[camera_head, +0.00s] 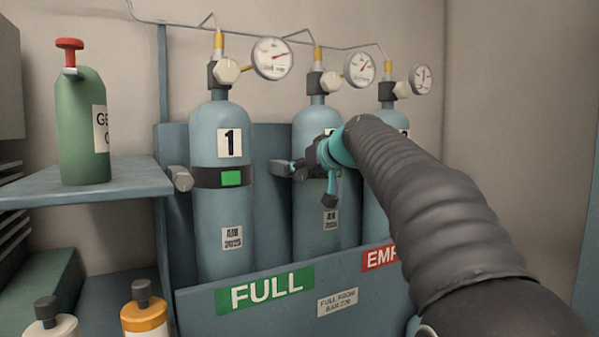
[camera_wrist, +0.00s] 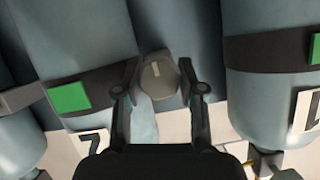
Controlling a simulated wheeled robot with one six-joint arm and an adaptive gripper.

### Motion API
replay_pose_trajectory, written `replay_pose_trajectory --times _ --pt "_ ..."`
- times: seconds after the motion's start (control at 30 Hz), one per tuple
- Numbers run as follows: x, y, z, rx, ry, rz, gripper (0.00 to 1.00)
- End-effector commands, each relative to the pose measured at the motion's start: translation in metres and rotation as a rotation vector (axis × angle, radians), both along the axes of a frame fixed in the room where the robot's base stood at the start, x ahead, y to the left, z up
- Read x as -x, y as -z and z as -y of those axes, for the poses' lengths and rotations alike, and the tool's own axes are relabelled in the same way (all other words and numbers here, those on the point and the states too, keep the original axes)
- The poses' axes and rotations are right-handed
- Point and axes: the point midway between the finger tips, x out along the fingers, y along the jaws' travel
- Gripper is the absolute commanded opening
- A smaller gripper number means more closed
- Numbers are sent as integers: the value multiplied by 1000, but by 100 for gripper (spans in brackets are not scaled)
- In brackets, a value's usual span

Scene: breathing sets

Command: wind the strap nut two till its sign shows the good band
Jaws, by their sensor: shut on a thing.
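Strap nut two (camera_wrist: 157,78) is a grey knob with a pale mark, beside the dark strap (camera_wrist: 105,88) of cylinder two (camera_wrist: 80,35). My gripper (camera_wrist: 160,90) is shut on it, one finger on each side. The strap's sign (camera_wrist: 69,97) is plain green in the wrist view.
Cylinder one (camera_head: 205,150) stands to the left, with its own nut (camera_head: 181,179) and green sign (camera_head: 231,178). A third cylinder (camera_head: 374,215) is partly behind my arm. The rack's front panel (camera_head: 290,325) runs below. A green bottle (camera_head: 80,130) stands on the left shelf (camera_head: 130,178).

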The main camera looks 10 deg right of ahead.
Motion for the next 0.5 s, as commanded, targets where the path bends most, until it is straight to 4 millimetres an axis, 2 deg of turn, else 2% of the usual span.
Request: replay_pose_trajectory --times 0.17,0.47,0.5 --pt "0 1 1 -113 1 -37 5" --pt "0 0 1 -123 1 -40 5" --pt "0 0 1 -122 0 -40 47"
